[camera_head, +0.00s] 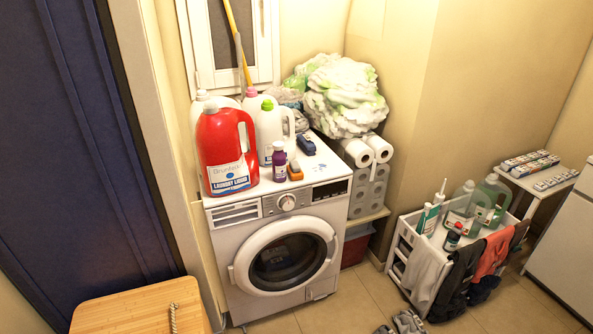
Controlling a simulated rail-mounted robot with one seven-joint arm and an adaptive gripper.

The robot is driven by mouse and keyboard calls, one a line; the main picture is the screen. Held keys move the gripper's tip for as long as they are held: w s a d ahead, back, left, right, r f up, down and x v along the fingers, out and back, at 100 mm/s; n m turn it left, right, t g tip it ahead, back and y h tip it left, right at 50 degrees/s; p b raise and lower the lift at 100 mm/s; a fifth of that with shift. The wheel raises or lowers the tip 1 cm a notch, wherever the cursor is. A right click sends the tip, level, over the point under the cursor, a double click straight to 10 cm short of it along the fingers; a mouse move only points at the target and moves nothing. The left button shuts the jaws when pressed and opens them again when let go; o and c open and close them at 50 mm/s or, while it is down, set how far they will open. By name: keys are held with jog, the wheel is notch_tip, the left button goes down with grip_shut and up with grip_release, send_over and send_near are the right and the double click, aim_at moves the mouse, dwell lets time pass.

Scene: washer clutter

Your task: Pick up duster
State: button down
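I cannot surely pick out the duster in the head view. A long yellow handle (237,42) leans upright in front of the window behind the washing machine, and its lower end is hidden by the bottles. A small dark blue item (306,144) and a small orange-brown item (295,171) lie on top of the white washing machine (228,248). Either is too small to name. My gripper is not in view.
A red detergent bottle (224,150), white bottles (269,130) and a purple bottle (279,161) crowd the washer top. Paper rolls (371,190) and a bulky plastic bag (345,95) stand right. A white cart (404,262) holds bottles and cloths. A wooden top (125,315) is front left.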

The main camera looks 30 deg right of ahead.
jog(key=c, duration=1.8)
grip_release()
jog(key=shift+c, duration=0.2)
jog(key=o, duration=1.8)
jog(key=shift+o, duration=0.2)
